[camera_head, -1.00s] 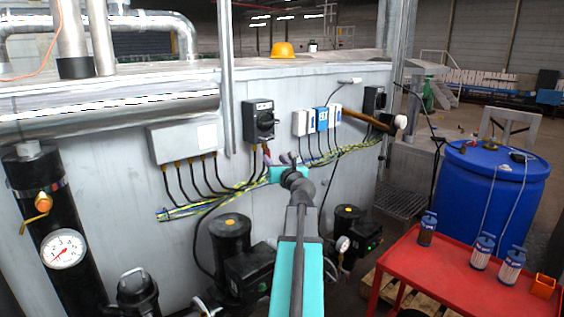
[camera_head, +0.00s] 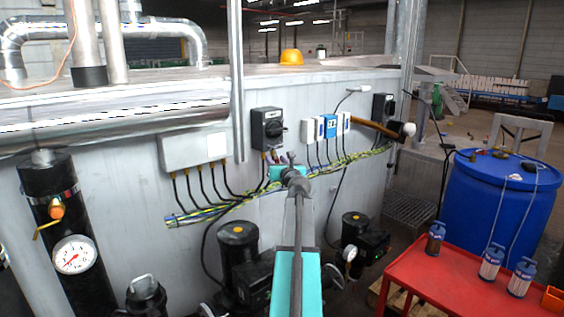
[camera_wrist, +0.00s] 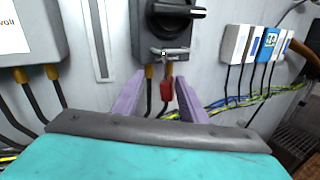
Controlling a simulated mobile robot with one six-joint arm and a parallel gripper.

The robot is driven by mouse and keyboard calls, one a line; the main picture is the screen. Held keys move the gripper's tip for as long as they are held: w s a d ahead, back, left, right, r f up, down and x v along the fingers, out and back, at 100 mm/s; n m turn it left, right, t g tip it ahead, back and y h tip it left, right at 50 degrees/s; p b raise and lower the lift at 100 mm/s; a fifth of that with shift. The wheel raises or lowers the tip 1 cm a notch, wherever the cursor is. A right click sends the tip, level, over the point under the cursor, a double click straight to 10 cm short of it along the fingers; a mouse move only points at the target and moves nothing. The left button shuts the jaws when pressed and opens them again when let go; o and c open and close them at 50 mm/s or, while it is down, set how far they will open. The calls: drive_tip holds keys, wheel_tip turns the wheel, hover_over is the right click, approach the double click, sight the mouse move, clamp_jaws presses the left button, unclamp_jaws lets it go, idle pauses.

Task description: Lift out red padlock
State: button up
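The red padlock (camera_wrist: 166,91) hangs by its grey shackle (camera_wrist: 169,53) below the black rotary switch (camera_wrist: 165,30) on the grey wall, in the wrist view. My gripper (camera_wrist: 160,78) is open, with one purple finger on each side of the padlock as seen from the wrist. Gaps show between the padlock and both fingers, and I cannot tell whether the tips reach its depth. In the head view the switch (camera_head: 267,129) is left of the middle, with my gripper just below it. The padlock cannot be made out there.
Black cables and a yellow-green bundle (camera_head: 236,203) run below the switch. A grey box (camera_head: 194,150) is to its left, small white and blue boxes (camera_head: 329,126) to its right. Black pumps (camera_head: 238,245) stand below. A red cart (camera_head: 440,288) and blue drum (camera_head: 500,205) are at right.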

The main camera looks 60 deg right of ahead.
drive_tip(key=shift+w+d, duration=0.25)
clamp_jaws()
idle(0.5)
